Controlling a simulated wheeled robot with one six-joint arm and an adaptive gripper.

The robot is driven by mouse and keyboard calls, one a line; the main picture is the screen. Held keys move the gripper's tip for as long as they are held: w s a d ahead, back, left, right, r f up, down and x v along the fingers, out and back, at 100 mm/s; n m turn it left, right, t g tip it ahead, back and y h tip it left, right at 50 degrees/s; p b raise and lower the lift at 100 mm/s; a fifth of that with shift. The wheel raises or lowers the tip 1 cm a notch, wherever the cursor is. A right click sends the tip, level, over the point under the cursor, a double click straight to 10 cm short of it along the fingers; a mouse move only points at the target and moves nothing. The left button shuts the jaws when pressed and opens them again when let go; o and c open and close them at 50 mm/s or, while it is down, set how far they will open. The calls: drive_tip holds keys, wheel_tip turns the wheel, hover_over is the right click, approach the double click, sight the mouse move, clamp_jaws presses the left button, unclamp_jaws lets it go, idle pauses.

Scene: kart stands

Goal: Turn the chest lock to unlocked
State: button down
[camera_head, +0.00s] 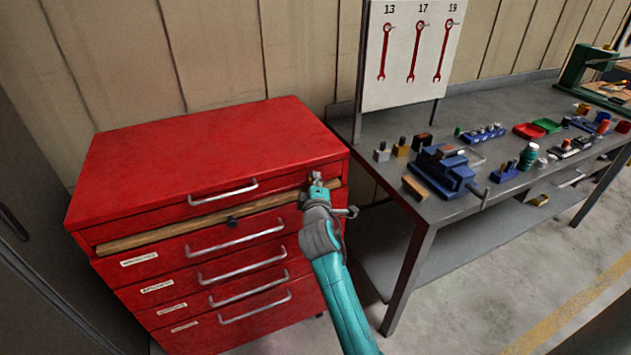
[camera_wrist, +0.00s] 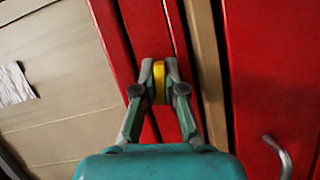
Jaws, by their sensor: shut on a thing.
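The red tool chest (camera_head: 200,165) stands against the wall at the left, with several drawers and silver handles. My gripper (camera_head: 316,180) is at the upper right corner of its front. In the wrist view my gripper (camera_wrist: 160,75) is shut on a small yellow piece, the lock key (camera_wrist: 159,82), in front of the chest's red face (camera_wrist: 148,30). The fingers cover part of the key. The lock behind it is hidden, and I cannot tell which way it is turned.
A wooden strip (camera_head: 190,225) runs across the chest front below the top drawer. A grey workbench (camera_head: 425,215) with a blue vise (camera_head: 445,172) and several small tools stands at the right. A board with red wrenches (camera_head: 410,60) hangs behind it. Floor is free at the lower right.

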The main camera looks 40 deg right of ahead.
drive_tip(key=m+y, duration=0.1)
drive_tip(key=m, duration=0.2)
drive_tip(key=shift+m+g+y, duration=0.3)
drive_tip(key=shift+m+g, duration=0.1)
drive_tip(key=m+y, duration=0.2)
drive_tip(key=m, duration=0.1)
drive_tip(key=m+y, duration=0.3)
drive_tip(key=m, duration=0.1)
drive_tip(key=shift+m, duration=0.3)
idle(0.5)
drive_tip(key=c, duration=1.5)
unclamp_jaws()
drive_tip(key=v, duration=1.2)
drive_tip(key=shift+s+d+f, duration=0.1)
drive_tip(key=shift+f, duration=0.1)
